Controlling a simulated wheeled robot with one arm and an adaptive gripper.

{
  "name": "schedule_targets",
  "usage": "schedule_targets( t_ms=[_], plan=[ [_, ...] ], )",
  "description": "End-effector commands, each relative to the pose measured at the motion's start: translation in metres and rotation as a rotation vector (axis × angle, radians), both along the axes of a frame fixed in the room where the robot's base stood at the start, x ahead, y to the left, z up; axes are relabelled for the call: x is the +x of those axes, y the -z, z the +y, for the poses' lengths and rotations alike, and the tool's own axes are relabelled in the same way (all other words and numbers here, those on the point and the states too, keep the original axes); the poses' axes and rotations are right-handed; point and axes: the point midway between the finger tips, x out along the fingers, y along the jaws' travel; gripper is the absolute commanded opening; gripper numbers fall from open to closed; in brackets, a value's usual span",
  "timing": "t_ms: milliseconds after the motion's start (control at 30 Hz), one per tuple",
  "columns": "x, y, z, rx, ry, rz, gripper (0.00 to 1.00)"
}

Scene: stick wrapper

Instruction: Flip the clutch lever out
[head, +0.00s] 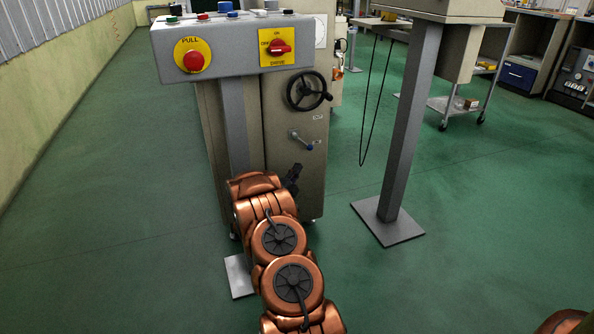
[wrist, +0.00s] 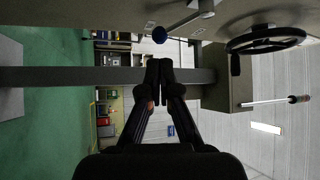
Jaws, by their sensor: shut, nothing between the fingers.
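A short metal lever with a blue ball knob (head: 309,147) sits on the front of the beige machine cabinet, below the black handwheel. It points to the right and slightly down. My gripper (head: 296,172) is below the lever in the head view, partly hidden by my arm. In the wrist view my gripper (wrist: 159,64) has its black fingers together, with nothing between them.
The black handwheel (head: 307,91) sits above the lever. A grey control panel (head: 233,41) with a red button and a red switch stands on a post in front of the cabinet. A grey post (head: 408,120) stands to the right. Green floor lies open between.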

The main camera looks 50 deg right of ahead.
Motion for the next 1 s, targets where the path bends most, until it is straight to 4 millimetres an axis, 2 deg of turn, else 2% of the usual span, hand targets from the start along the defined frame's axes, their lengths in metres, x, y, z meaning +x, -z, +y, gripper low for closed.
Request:
schedule_targets(
  t_ms=[300, 500, 700, 1000],
  plan=[
    [0.006, -0.009, -0.048, 0.000, 0.004, -0.001, 0.00],
    [0.011, -0.017, -0.068, -0.002, 0.003, -0.002, 0.00],
    [0.013, -0.019, -0.077, 0.003, 0.002, 0.001, 0.00],
    [0.013, -0.020, -0.078, 0.003, 0.001, 0.001, 0.00]
  ],
)
